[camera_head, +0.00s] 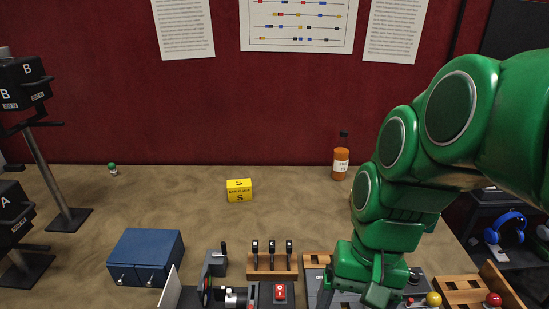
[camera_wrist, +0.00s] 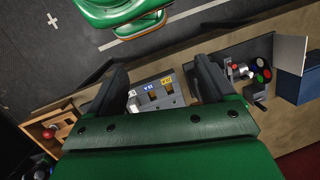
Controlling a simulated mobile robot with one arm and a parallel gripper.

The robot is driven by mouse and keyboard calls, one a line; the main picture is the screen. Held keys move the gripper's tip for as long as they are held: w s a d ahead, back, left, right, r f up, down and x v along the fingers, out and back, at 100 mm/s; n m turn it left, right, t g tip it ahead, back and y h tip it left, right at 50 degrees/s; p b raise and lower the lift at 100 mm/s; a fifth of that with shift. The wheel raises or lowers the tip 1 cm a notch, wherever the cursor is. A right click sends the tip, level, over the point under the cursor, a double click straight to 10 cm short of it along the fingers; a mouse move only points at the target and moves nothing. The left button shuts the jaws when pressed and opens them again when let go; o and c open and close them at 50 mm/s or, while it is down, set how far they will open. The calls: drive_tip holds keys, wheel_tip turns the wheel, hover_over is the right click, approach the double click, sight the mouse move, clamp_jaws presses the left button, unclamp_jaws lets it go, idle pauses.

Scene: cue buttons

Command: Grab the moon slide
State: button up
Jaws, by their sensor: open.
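No slide with a moon mark can be made out in either view. My gripper (camera_wrist: 159,66) is open, with its two dark fingers apart and nothing held between them. Between and beyond the fingers, the wrist view shows a grey panel (camera_wrist: 150,104) with slots and small blue and yellow labels; its marks are too small to read. In the head view my gripper (camera_head: 372,288) points down over the front right of the bench and hides much of the grey panel (camera_head: 313,275). I cannot tell whether it touches the panel.
A wooden rack with three black handles (camera_head: 272,264) and a device with a red switch (camera_head: 280,293) stand left of my gripper. A blue cabinet (camera_head: 146,256) is further left. Ball-topped levers (camera_head: 434,299) stand right. A yellow box (camera_head: 239,190) and bottle (camera_head: 340,164) stand behind.

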drive_tip(key=w+a+m+y, duration=0.6)
drive_tip(key=w+m, duration=0.1)
drive_tip(key=w, duration=0.6)
drive_tip(key=w+d+m+t+y, duration=0.25)
drive_tip(key=w+m+y, duration=0.5)
drive_tip(key=w, duration=0.75)
drive_tip(key=m+h, duration=0.2)
approach(272, 257)
drive_tip(key=shift+w+a+r, duration=0.1)
drive_tip(key=shift+w+r, duration=0.55)
drive_tip(key=shift+w, duration=0.3)
drive_tip(key=shift+f, duration=0.6)
drive_tip(key=shift+s+x, duration=0.2)
drive_tip(key=shift+x, duration=1.75)
drive_tip(key=shift+s+x, duration=0.25)
drive_tip(key=shift+x, duration=1.7)
drive_tip(key=c, duration=1.1)
